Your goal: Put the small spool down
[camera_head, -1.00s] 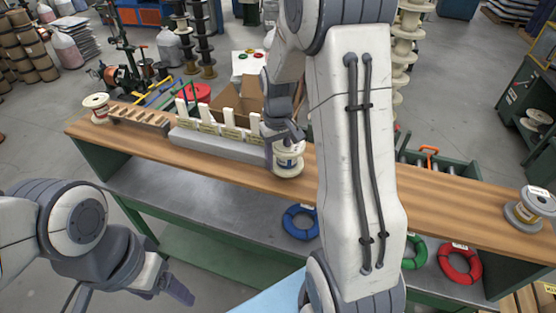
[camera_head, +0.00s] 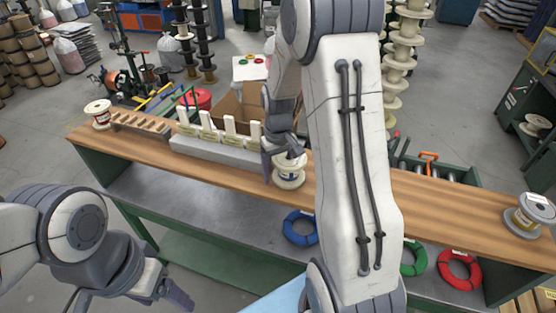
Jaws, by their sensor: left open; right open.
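The white spool with copper-coloured wire (camera_head: 290,178) stands upright on the wooden bench top (camera_head: 420,200), near the middle of its front edge. My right gripper (camera_head: 279,160) is open at this spool, with one finger at its left side and the other over its upper part. I cannot tell whether the fingers touch it. My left gripper (camera_head: 168,288) is open and empty, low in front of the bench. Another spool (camera_head: 99,113) stands at the bench's left end, and a grey-flanged spool (camera_head: 529,214) at its right end.
A grey block with several white uprights (camera_head: 215,148) and a slotted wooden rack (camera_head: 141,124) stand left of the middle spool. Blue (camera_head: 300,227), green (camera_head: 412,259) and red (camera_head: 459,269) coils lie on the lower shelf. My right arm hides part of the bench.

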